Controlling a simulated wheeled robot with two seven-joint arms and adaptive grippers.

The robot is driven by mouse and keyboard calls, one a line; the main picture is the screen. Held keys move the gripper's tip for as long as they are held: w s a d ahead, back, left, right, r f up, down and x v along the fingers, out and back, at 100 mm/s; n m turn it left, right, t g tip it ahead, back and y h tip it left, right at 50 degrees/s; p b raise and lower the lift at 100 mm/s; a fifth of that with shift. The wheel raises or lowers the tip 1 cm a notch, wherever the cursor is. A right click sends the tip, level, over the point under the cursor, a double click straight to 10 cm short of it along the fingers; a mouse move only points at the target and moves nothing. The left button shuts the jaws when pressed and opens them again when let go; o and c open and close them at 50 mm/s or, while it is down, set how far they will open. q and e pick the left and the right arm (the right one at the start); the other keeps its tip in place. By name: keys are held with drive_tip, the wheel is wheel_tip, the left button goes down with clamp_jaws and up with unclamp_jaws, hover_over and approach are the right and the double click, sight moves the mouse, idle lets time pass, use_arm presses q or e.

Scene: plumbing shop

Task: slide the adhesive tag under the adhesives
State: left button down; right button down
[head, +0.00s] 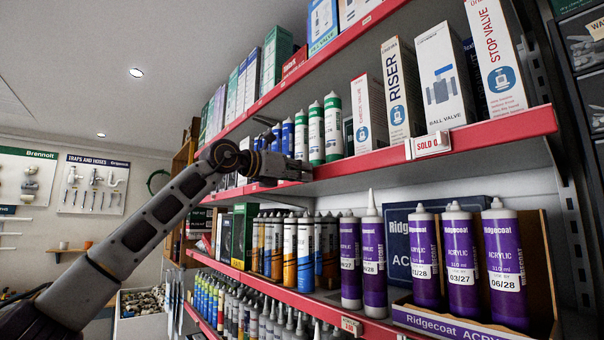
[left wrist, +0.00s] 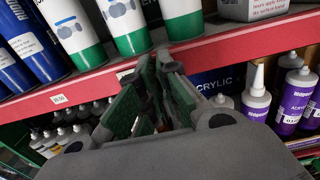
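Several white-and-green adhesive tubes (head: 316,132) stand on the upper shelf, with blue ones to their left. They also show in the left wrist view (left wrist: 122,28). My left gripper (left wrist: 158,62) is at the red shelf rail just below the green-based tubes. Its green-padded fingers are a little apart at the tips, with nothing visible held between them. In the head view, the left gripper (head: 298,170) is seen from the side at this rail. A small white tag (left wrist: 125,74) on the rail is partly hidden beside the left finger. Another price tag (left wrist: 59,99) sits farther left. My right gripper is out of view.
A "SOLD O" tag (head: 430,146) sits on the upper rail (head: 520,126) under boxed valves. Below are orange-and-white cartridges (head: 305,255), purple acrylic cartridges (head: 462,260) and a lower-rail tag (head: 351,326). Open room lies left of the shelving.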

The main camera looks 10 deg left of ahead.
use_arm(q)
drive_tip(key=c, duration=1.6)
unclamp_jaws()
drive_tip(key=shift+c, duration=0.2)
drive_tip(key=v, duration=1.2)
